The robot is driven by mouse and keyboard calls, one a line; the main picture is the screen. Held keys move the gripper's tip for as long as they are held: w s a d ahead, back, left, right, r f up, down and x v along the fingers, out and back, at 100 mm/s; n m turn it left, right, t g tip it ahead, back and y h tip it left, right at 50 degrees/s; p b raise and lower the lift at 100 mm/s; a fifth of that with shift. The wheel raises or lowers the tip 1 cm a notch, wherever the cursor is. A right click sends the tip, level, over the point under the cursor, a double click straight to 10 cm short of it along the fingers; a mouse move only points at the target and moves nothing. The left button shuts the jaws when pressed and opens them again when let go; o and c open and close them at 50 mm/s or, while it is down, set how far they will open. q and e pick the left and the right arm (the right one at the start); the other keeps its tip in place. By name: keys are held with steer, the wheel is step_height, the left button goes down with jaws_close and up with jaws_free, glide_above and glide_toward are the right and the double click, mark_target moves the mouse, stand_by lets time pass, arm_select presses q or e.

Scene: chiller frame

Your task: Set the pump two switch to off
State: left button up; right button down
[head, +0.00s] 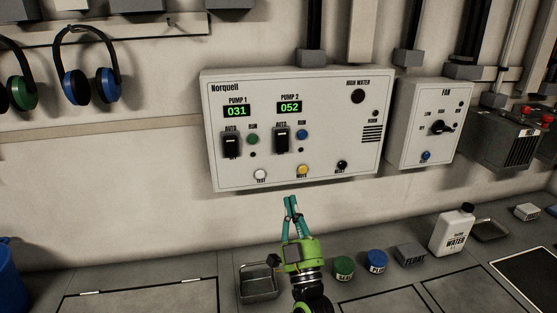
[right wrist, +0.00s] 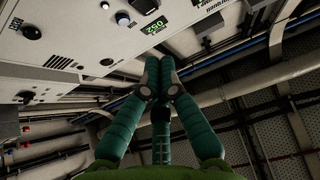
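The grey Norquell panel (head: 330,150) is on the wall in the head view. The pump two switch (head: 281,140) is a black rocker under the green "052" display (head: 289,107), beside a blue button (head: 302,134). An "AUTO" label shows above it; its exact position is too small to tell. My right gripper (head: 290,200) is below the panel, apart from it, its teal fingers pointing up. In the right wrist view the fingertips (right wrist: 158,75) are together with nothing between them. The panel shows there upside down at the upper left. My left gripper is not in view.
The pump one switch (head: 231,145) is left of the pump two switch. A yellow button (head: 303,170) and a white button (head: 260,175) sit along the panel's lower edge. The fan box (head: 425,155) is to the right. A tray (head: 259,284) and a white water bottle (head: 453,232) stand on the counter.

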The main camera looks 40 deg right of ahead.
steer(key=p, duration=0.3)
glide_toward(276, 146)
step_height(276, 146, up, 4)
steer(key=w, duration=0.1)
steer(key=w+d, duration=0.2)
steer(key=w, duration=0.1)
steer(key=shift+d+f, duration=0.1)
steer(key=shift+f, duration=0.3)
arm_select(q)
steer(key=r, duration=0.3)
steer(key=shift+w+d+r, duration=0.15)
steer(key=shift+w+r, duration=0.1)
